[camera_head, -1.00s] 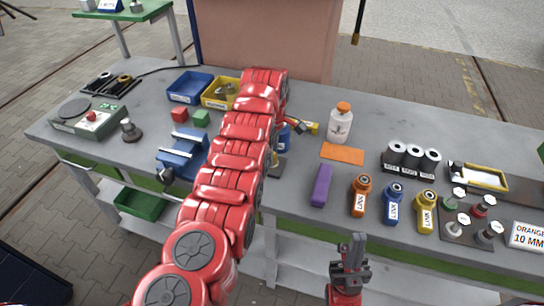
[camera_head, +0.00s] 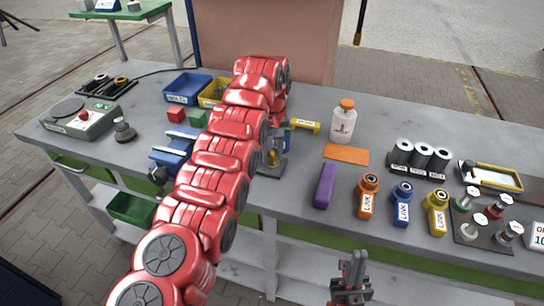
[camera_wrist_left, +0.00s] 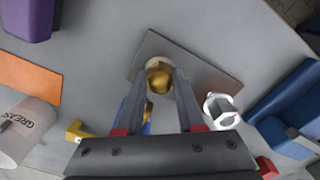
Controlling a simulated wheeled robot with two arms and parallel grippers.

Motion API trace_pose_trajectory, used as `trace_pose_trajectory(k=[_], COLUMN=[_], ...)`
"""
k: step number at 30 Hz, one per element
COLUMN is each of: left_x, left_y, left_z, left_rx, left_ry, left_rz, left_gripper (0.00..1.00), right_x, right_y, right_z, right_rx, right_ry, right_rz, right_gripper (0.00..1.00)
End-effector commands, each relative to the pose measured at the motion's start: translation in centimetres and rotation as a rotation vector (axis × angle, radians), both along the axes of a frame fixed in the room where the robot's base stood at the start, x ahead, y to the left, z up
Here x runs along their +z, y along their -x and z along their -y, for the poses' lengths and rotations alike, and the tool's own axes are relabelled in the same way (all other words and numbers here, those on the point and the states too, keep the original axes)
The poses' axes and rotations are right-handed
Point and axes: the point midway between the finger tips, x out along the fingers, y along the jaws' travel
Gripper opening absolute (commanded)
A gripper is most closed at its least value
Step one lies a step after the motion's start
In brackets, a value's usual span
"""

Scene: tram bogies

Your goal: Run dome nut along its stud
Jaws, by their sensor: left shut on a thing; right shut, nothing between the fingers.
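A brass dome nut (camera_wrist_left: 159,77) stands over a grey metal plate (camera_wrist_left: 205,72) in the left wrist view, with a pale ring behind it. My left gripper (camera_wrist_left: 161,84) has its two fingertips closed on the nut from both sides. The stud itself is hidden under the nut and fingers. In the head view, brass (camera_head: 272,158) shows on the stand beside my left arm, which hides most of the left gripper. My right gripper (camera_head: 354,270) is shut and empty, in front of the bench's near edge.
A blue part with a yellow handle (camera_head: 303,126) stands close behind the stand. A blue vise (camera_head: 172,156) is to the left, a purple block (camera_head: 325,186) to the right. A silver hex-shaped piece (camera_wrist_left: 222,109) lies near the plate. An orange mat (camera_head: 346,154) and white bottle (camera_head: 343,122) are further right.

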Motion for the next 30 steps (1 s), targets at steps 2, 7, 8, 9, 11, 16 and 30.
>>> trace_pose_trajectory(k=[2, 7, 8, 9, 11, 16, 30], left_x=[0.1, 0.2, 0.2, 0.3, 0.3, 0.4, 0.6], left_y=[-0.2, -0.1, 0.0, -0.1, -0.1, -0.2, -0.3], left_z=[-0.1, -0.1, -0.1, -0.1, -0.1, -0.1, 0.0], left_rx=[-0.070, -0.232, -0.261, -0.298, -0.355, -0.517, -0.962], left_ry=[0.002, 0.001, 0.001, 0.001, 0.001, 0.000, 0.000], left_rz=[0.006, 0.001, 0.001, 0.001, 0.002, 0.006, 0.010], left_gripper=[0.00, 0.00, 0.00, 0.00, 0.00, 0.00, 0.00], right_x=[-0.2, -0.1, 0.0, 0.1, 0.2, 0.7, 2.1], right_y=[0.0, 0.0, 0.0, 0.0, 0.0, 0.0, 0.0], right_z=[0.0, 0.0, 0.0, 0.0, 0.0, 0.0, 0.0], right_rx=[0.000, 0.000, 0.000, 0.000, 0.000, 0.000, 0.000], right_ry=[0.000, 0.000, 0.000, 0.000, 0.000, 0.000, 0.000], right_rz=[0.000, 0.000, 0.000, 0.000, 0.000, 0.000, 0.000], right_gripper=[0.00, 0.00, 0.00, 0.00, 0.00, 0.00, 0.00])
